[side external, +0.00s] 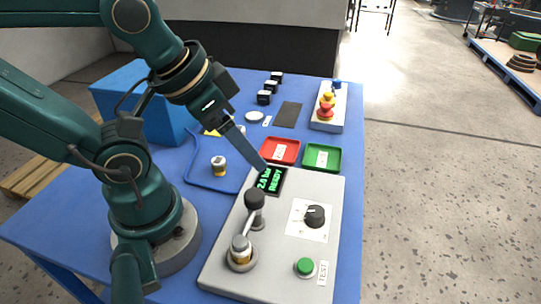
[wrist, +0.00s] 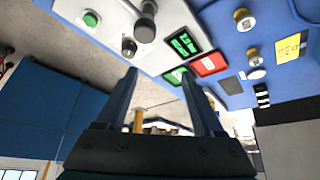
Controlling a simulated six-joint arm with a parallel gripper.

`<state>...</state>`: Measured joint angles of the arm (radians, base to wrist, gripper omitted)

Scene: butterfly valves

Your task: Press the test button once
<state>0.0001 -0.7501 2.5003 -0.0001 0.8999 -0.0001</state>
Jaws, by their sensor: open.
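The test button is a green round button (side external: 305,266) at the near right of the grey panel (side external: 275,275), beside a TEST label (side external: 322,272). It also shows at the upper left of the wrist view (wrist: 91,18). My gripper (side external: 264,167) is over the far edge of the panel, near the display (side external: 270,180), well away from the button. In the wrist view its two fingers (wrist: 160,74) are apart with nothing held between them. The display is lit green and reads 2.0 bar READY.
A black-knobbed lever (side external: 255,200), a valve in a seat (side external: 240,250) and a rotary dial (side external: 314,216) stand up from the panel. Behind are a red tray (side external: 270,151), a green tray (side external: 333,158) and a box with a red emergency-stop button (side external: 326,112).

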